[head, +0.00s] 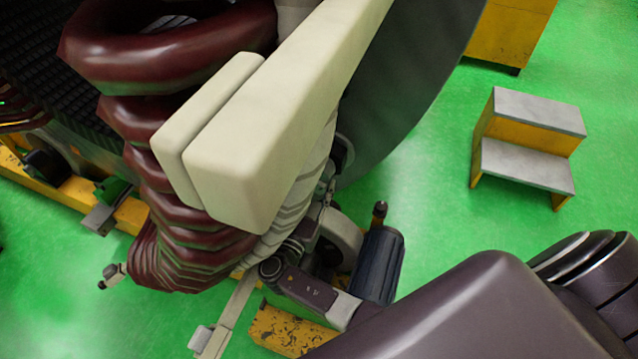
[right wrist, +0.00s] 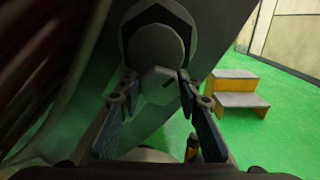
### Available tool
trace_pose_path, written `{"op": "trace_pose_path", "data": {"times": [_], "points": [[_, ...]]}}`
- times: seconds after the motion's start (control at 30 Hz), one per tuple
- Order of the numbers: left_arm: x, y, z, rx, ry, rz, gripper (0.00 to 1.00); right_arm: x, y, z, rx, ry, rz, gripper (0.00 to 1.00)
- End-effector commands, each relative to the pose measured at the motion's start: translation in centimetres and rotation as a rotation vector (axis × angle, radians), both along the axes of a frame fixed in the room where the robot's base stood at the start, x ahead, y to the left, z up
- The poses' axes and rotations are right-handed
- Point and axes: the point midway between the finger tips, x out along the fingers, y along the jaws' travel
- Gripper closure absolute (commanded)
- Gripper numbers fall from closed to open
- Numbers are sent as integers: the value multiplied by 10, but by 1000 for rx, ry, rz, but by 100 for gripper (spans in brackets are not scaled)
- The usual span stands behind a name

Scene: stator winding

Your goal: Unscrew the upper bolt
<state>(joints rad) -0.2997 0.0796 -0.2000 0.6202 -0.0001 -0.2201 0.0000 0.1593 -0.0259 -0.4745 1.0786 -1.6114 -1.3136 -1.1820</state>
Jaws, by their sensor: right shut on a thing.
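In the right wrist view, a grey bolt (right wrist: 158,82) with a faceted head stands out from a rounded fitting with a dark hexagonal rim (right wrist: 156,48). My right gripper (right wrist: 158,92) is shut on this bolt, one finger at each side of its head. In the head view, my right gripper (head: 326,192) reaches up beside the pale ribbed side of the stator, and the bolt there is mostly hidden. I cannot tell how far the bolt is screwed in. My left gripper is not in view.
Dark red coils (head: 185,215) and pale blocks (head: 250,150) stand left of my right gripper. A large grey curved panel (head: 410,90) rises behind it. A yellow step stool (head: 525,150) stands at right on open green floor (head: 430,180).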

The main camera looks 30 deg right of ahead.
Motion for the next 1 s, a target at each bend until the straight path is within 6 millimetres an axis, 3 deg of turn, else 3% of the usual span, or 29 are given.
{"op": "trace_pose_path", "data": {"times": [0.63, 0.67, 0.7, 0.8, 1.0], "points": [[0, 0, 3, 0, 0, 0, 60, -1, 1, -3, -30, 43, 0, 93], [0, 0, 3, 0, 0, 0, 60, -1, 1, -3, -30, 43, 0, 67], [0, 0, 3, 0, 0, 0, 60, -1, 1, -3, -31, 42, 1, 62], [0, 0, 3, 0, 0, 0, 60, -1, 1, -2, -31, 41, 0, 51], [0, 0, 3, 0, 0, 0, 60, -1, 0, -1, -32, 39, 0, 50]]}}
